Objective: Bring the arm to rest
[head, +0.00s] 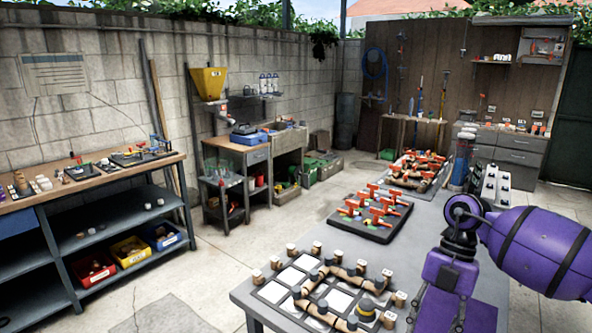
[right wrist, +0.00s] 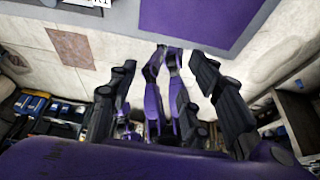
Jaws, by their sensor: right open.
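My right arm (head: 540,250) comes in from the right edge in the head view, over the near right part of the grey table (head: 425,220). My right gripper (right wrist: 163,65) shows in the right wrist view with its two dark fingers spread wide apart. It is open and nothing is between the fingers. The tips of the gripper cannot be made out in the head view. My left gripper is not in either view.
A framed grid with pipe pieces (head: 325,288) lies at the table's near end. Behind it stand a black tray of red-handled valves (head: 372,218) and another such tray (head: 415,172). A workbench with shelves (head: 100,190) stands left. Open concrete floor (head: 225,260) lies between.

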